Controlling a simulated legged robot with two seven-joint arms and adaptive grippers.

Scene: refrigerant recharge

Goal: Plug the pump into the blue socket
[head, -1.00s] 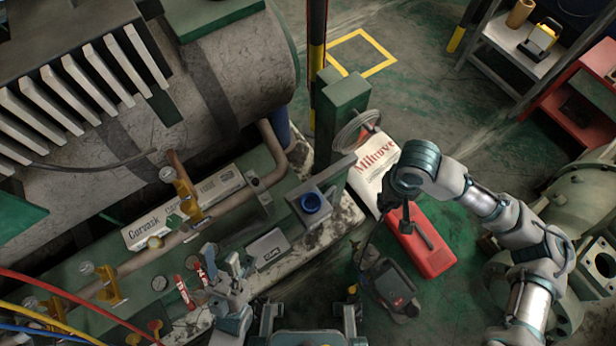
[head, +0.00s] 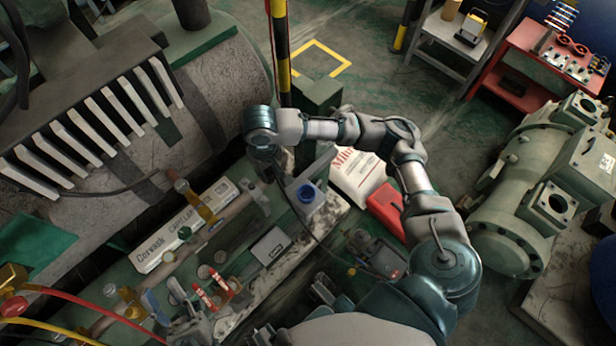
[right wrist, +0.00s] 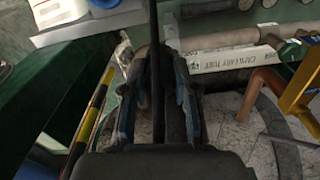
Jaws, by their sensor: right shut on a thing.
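The blue socket (head: 306,193) sits on a grey box at the near edge of the green machine base. My right gripper (head: 277,172) is just left of and behind it, apart from it in the picture. It is shut on the pump's plug; the plug itself is mostly hidden. A black cable (head: 318,240) hangs from there toward the dark pump (head: 384,257) on the floor. In the right wrist view, a dark cable (right wrist: 155,50) runs between my fingers. My left gripper (head: 190,325) is low at the left, and its jaws are unclear.
A white carton (head: 185,232), brass valves and pipes lie left of the socket. A white bag (head: 357,175) and a red can (head: 386,208) stand on the floor to the right. A yellow-black post (head: 280,50) rises behind my right arm. Coloured hoses cross the lower left.

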